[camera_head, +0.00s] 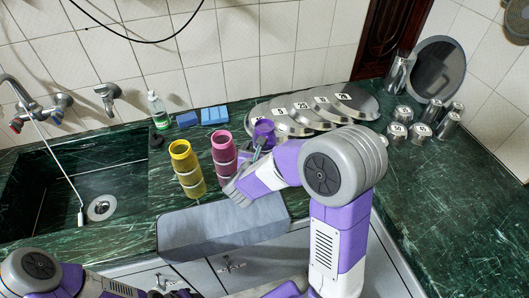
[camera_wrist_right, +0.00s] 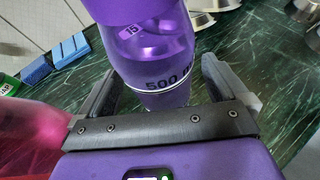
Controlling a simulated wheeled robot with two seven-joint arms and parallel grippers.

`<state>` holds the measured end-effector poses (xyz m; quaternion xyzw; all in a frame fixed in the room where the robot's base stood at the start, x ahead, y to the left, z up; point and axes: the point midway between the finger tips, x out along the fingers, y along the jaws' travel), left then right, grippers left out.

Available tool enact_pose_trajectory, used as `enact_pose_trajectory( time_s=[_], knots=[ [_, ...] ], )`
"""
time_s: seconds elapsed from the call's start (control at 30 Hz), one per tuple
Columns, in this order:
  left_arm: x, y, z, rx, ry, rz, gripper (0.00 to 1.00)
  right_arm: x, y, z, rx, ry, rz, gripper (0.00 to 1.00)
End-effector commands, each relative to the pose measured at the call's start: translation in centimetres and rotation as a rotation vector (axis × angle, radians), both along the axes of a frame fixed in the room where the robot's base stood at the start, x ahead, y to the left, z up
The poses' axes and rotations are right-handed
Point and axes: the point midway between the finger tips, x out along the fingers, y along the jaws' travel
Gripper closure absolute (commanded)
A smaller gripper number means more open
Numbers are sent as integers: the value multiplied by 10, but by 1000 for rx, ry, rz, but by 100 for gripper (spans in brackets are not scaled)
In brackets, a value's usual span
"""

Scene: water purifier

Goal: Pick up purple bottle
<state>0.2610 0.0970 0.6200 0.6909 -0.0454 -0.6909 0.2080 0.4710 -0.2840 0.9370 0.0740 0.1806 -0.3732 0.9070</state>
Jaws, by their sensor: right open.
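The purple bottle (camera_head: 264,129) stands upright on the green counter, just behind the pink bottle's right side. In the right wrist view the purple bottle (camera_wrist_right: 152,52), marked "500", is close up, with its lower part between the two fingers. My right gripper (camera_head: 259,148) is open at the bottle; in the wrist view its fingers (camera_wrist_right: 160,85) are spread on either side with visible gaps. The bottle's base is partly hidden behind the gripper. My left arm enters at the bottom left; its end is at the picture's lower edge, too unclear to read the jaws.
A pink bottle (camera_head: 223,151) is close on the left of my right gripper, and a yellow bottle (camera_head: 187,168) stands farther left. Several metal lids (camera_head: 297,118) lie behind on the right. A grey box (camera_head: 222,225) is in front. A sink (camera_head: 40,205) is at left.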

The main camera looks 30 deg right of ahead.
Motion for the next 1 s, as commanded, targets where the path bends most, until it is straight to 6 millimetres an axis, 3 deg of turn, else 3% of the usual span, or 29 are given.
enact_pose_trajectory(
  time_s=[0.13,0.4,0.77,1.0],
  knots=[
    [0,0,-5,0,0,0,57,11,-11,-7,-1,-1,0,0],
    [0,0,-4,0,0,0,57,14,-13,-8,0,0,2,0],
    [0,0,-4,0,0,0,57,13,-13,-8,1,-1,2,54],
    [0,0,-4,0,0,0,57,13,-13,-6,0,-2,1,54]
  ],
)
